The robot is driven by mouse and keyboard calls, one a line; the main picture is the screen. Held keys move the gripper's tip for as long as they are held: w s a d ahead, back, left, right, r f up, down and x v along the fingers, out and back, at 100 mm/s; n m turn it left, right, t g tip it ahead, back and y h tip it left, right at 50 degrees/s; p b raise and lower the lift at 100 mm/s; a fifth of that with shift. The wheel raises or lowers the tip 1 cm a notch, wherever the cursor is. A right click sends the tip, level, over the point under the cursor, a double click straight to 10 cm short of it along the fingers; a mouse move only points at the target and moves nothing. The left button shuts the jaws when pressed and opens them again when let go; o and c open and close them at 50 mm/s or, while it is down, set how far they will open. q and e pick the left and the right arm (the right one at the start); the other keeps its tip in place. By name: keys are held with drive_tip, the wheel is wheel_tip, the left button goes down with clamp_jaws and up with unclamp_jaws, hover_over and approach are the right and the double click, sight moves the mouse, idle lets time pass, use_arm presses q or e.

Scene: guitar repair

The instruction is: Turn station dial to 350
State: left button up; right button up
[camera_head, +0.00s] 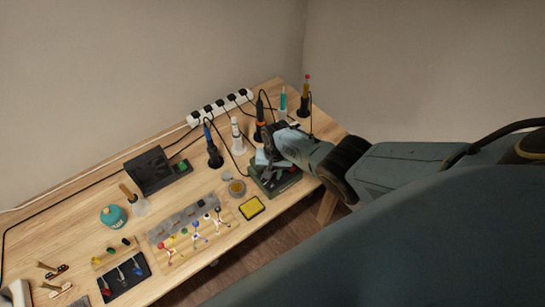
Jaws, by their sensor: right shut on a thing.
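The soldering station, a small dark green and black box (282,185), stands near the right end of the wooden bench. My right gripper (262,157) reaches in from the right and points down over the far left part of this box. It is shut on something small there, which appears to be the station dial. The dial itself and its marks are hidden by the gripper or too small to read. My left gripper is not in view.
A yellow sponge tray (251,208) and a small round tin (237,188) sit close left of the station. Soldering irons in stands (214,156), bottles and a white power strip (220,105) with cables crowd behind. A black case (151,171) stands farther left.

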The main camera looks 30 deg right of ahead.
sight(273, 175)
drive_tip(key=shift+m, duration=0.8)
drive_tip(key=shift+w+r, duration=0.1)
drive_tip(key=o, duration=1)
wheel_tip(273, 175, up, 3)
drive_tip(key=p, duration=0.3)
drive_tip(key=shift+r, duration=0.1)
drive_tip(key=shift+d+r+b, duration=0.1)
drive_tip(key=shift+r+b, duration=0.05)
drive_tip(key=shift+b, duration=0.15)
drive_tip(key=shift+s+r, duration=0.2)
drive_tip(key=shift+r, duration=0.5)
drive_tip(key=r, duration=0.8)
drive_tip(key=shift+s+d+r, duration=0.2)
